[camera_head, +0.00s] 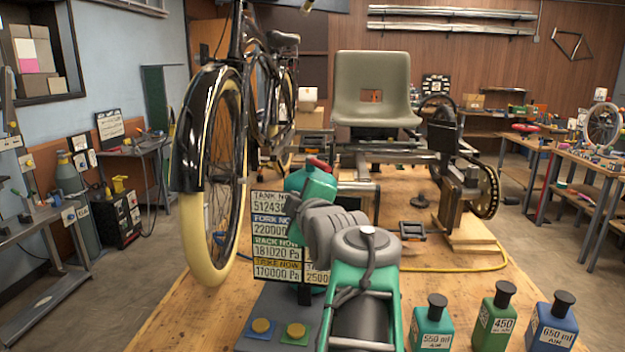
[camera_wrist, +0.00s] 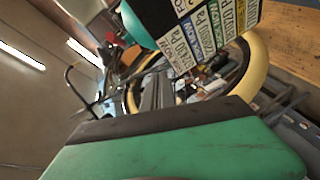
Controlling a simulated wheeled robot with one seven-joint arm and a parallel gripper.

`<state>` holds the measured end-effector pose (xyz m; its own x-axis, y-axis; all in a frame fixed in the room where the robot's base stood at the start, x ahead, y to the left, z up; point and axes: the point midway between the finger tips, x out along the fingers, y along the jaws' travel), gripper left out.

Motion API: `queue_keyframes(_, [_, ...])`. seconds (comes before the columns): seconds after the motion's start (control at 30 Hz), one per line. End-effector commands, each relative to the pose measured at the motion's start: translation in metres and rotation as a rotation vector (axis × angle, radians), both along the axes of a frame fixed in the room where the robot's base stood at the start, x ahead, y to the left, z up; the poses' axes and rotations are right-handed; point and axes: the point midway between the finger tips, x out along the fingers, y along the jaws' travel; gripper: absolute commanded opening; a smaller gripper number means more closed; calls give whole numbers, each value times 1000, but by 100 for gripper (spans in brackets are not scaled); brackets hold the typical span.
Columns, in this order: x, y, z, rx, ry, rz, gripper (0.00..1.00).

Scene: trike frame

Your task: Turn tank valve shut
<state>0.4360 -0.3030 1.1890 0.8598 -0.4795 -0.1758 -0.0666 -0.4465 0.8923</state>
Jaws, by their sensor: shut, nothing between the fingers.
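The teal tank (camera_head: 314,183) stands beyond my wrist, just right of the pressure board. Its red valve knob (camera_head: 319,163) sits on top; its angle is too small to read. My grey wrist and green arm hide the tank's lower part. My gripper (camera_head: 293,204) is shut and empty, mostly hidden by my wrist in the head view. It appears close in front of the tank, below the knob; I cannot tell whether it touches.
The pressure board (camera_head: 271,238) stands close left of my wrist. A bicycle (camera_head: 215,180) rises left of it. A trike frame with a grey seat (camera_head: 372,90) is behind. Teal, green and blue bottles (camera_head: 494,322) stand at front right. The wooden bench (camera_head: 165,318) is clear at front left.

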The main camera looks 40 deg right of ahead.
Motion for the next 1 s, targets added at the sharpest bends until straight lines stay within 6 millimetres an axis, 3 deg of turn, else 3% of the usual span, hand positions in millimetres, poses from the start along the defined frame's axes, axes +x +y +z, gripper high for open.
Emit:
queue_keyframes(0.03, [-13,-15,13,-98,-1,-17,0])
queue_keyframes(0.1, [-23,-24,31,-208,4,-23,0])
queue_keyframes(0.23, [-25,-32,43,-281,12,-25,0])
queue_keyframes(0.37, [-9,-40,42,-277,14,-22,0])
queue_keyframes(0.73, [60,-83,38,-275,15,-22,0])
queue_keyframes(0.8, [51,-98,35,-274,16,-31,0])
queue_keyframes(1.0, [44,-117,30,-276,14,-26,0])
